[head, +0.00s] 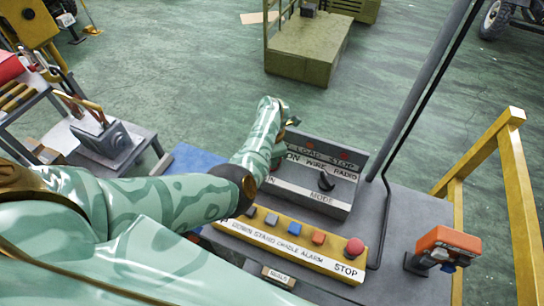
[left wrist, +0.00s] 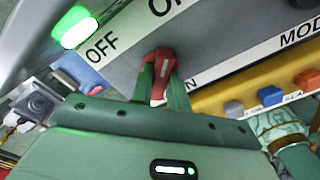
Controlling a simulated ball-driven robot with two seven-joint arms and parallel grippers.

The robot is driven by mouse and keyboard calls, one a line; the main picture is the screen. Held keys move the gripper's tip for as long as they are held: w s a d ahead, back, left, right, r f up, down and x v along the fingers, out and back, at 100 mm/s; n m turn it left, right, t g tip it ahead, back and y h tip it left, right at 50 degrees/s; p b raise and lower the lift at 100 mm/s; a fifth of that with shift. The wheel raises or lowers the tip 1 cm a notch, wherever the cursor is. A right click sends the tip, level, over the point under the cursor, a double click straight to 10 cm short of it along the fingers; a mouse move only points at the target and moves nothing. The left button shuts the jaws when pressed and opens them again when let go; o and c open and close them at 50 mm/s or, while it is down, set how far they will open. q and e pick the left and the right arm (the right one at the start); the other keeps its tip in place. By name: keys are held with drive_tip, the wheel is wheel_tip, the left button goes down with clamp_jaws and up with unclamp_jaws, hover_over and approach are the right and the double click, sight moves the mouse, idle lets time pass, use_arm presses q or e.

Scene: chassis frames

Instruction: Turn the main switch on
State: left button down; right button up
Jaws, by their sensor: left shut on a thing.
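The main switch (left wrist: 158,60) is a red rotary knob with a white mark, on the grey control box (head: 312,198). In the left wrist view it sits below the OFF label and a second label cut off after "O". The white mark stands nearly vertical there; I cannot tell which label it points to. My left gripper (left wrist: 161,84) is shut on the knob, one green finger on each side. In the head view my forearm hides the knob and most of the gripper. A green lamp (left wrist: 74,27) glows beside OFF. My right gripper is not in view.
A yellow button bar (head: 293,247) with a red stop button (head: 355,247) lies in front. A grey pole (head: 425,80), an orange device (head: 446,243) and a yellow rail (head: 527,215) stand at right.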

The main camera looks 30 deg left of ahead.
use_arm(q)
drive_tip(key=shift+r, duration=0.1)
drive_tip(key=c, duration=1.4)
unclamp_jaws()
drive_tip(key=shift+o, duration=0.2)
wheel_tip(320, 180, up, 16)
drive_tip(key=p, duration=0.4)
drive_tip(key=shift+p, duration=0.3)
